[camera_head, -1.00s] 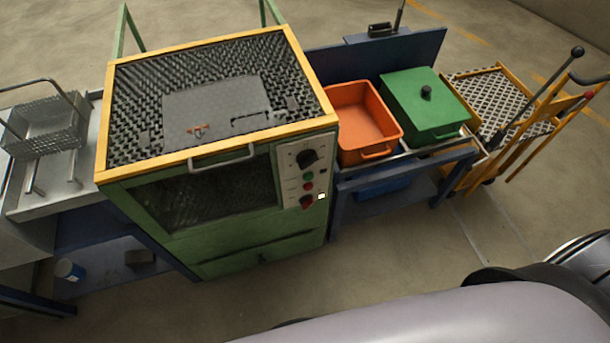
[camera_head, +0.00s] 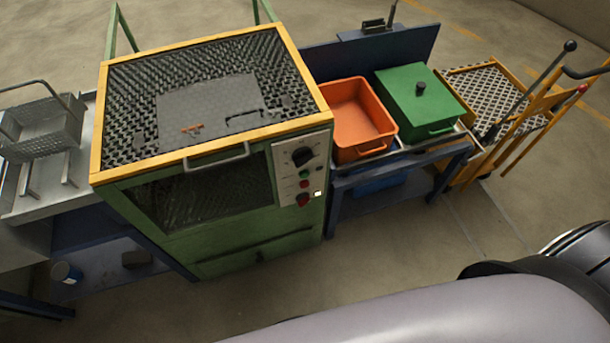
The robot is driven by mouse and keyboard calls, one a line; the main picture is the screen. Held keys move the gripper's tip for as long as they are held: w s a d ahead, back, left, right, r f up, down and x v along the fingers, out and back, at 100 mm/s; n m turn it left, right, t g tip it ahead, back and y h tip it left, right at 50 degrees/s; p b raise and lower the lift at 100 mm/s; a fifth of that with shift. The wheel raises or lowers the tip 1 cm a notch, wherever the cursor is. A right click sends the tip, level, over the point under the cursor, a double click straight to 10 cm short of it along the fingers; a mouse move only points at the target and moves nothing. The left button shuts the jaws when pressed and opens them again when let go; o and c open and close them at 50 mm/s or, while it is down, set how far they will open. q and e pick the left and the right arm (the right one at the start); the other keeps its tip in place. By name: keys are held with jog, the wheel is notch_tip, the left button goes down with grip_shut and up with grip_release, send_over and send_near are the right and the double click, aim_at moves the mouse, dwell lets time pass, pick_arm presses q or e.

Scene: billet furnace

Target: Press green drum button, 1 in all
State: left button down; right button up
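The green button (camera_head: 304,174) is a small round button on the pale control panel (camera_head: 301,168) at the front right of the green furnace (camera_head: 215,235). A black knob (camera_head: 302,156) sits above it. A red button (camera_head: 304,184) and a larger red knob (camera_head: 302,199) sit below it, with a small lit square (camera_head: 318,193) beside them. Neither of my grippers shows in the head view. A large pale arm link of mine fills the lower right, well apart from the panel.
An orange bin (camera_head: 359,125) and a green lidded box (camera_head: 419,103) stand on the blue bench right of the furnace. A yellow cart (camera_head: 493,95) stands farther right. A wire basket (camera_head: 42,130) is at left. The floor in front is clear.

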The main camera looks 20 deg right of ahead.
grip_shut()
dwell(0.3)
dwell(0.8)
